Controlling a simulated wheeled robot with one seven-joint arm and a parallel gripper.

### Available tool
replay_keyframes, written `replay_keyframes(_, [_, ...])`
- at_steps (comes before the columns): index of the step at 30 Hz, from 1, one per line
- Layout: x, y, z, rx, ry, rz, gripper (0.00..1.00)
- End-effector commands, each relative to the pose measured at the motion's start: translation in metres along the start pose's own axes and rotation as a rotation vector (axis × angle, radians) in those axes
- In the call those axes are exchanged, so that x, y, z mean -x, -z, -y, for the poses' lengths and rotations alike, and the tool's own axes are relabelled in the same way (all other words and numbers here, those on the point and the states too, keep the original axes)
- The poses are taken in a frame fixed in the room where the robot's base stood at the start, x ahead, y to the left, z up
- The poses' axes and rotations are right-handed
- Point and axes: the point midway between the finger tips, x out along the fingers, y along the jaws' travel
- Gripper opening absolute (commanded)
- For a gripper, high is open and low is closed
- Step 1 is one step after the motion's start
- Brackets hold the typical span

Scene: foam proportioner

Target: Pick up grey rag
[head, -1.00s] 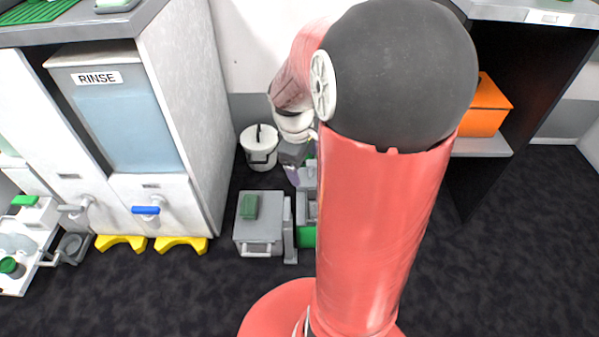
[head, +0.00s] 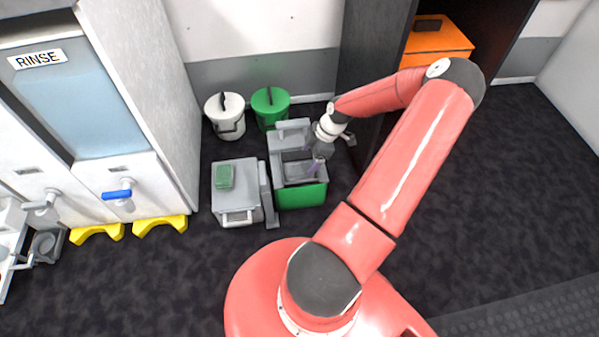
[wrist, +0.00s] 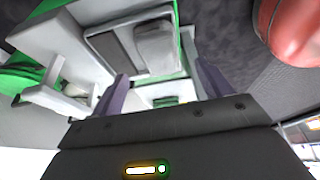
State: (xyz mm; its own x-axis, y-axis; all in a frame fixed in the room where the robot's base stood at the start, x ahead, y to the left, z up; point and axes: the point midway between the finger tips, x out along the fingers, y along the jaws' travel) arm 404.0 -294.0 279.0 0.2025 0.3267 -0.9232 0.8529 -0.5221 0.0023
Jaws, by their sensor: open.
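A soft-looking grey shape (wrist: 155,45), which looks like the grey rag, lies in the top of the grey and green cart (wrist: 112,27) in the wrist view. In the head view the cart (head: 300,195) stands on the floor at the middle; the rag cannot be made out clearly there. My gripper (wrist: 161,72) is open, with its two purple fingers apart and nothing held between them. In the head view my gripper (head: 316,167) is over the right part of the cart, pointing down. Its exact height above the rag is unclear.
A grey box (head: 236,203) with a green sponge (head: 224,177) stands left of the cart. White (head: 226,117) and green (head: 270,106) buckets stand behind. The rinse cabinet (head: 85,110) is at left, an orange box (head: 438,42) at upper right. Floor at right is clear.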

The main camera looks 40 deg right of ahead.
Motion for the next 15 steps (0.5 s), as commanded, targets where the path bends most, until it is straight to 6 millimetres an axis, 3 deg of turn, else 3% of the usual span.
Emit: replay_keyframes(15, [-0.059, 0.001, -0.002, -0.001, 0.003, 0.001, 0.78])
